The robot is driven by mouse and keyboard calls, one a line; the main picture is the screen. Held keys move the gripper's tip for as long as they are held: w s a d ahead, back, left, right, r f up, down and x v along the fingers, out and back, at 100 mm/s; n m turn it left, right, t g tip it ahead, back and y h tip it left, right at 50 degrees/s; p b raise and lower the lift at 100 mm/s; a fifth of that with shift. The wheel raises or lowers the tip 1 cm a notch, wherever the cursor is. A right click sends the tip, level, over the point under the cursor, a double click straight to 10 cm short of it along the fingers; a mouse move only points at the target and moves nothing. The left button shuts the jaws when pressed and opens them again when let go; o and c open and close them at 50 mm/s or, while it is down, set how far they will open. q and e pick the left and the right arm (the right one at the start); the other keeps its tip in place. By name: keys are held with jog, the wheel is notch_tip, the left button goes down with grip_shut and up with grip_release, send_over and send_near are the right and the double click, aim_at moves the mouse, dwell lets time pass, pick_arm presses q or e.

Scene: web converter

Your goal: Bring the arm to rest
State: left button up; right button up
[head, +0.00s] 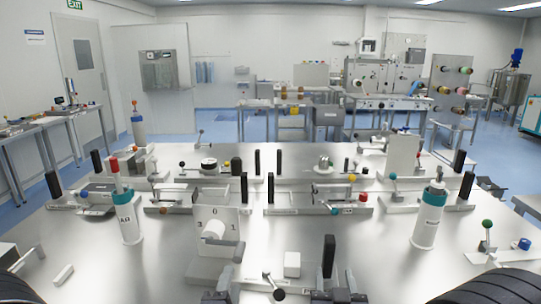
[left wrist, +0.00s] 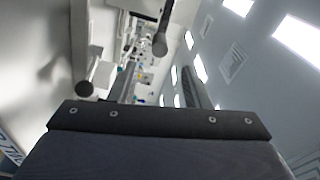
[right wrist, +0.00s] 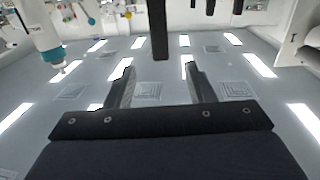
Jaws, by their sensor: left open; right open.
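My left gripper (left wrist: 158,72) is open in the left wrist view, with nothing between its fingers. Levers with round knobs (left wrist: 160,46) show beyond its fingertips. My right gripper (right wrist: 158,70) is open and empty in the right wrist view. An upright black handle (right wrist: 158,30) shows beyond and between its fingertips, apart from them. This looks like the black handle (head: 329,256) at the front of the bench in the head view.
The steel bench (head: 170,265) carries several levers, black handles and knobs. Two white-and-teal bottles (head: 131,224) (head: 427,226) stand left and right. A white numbered block (head: 216,232) and a small white cube (head: 292,264) stand near the front.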

jog(key=shift+s, duration=0.2)
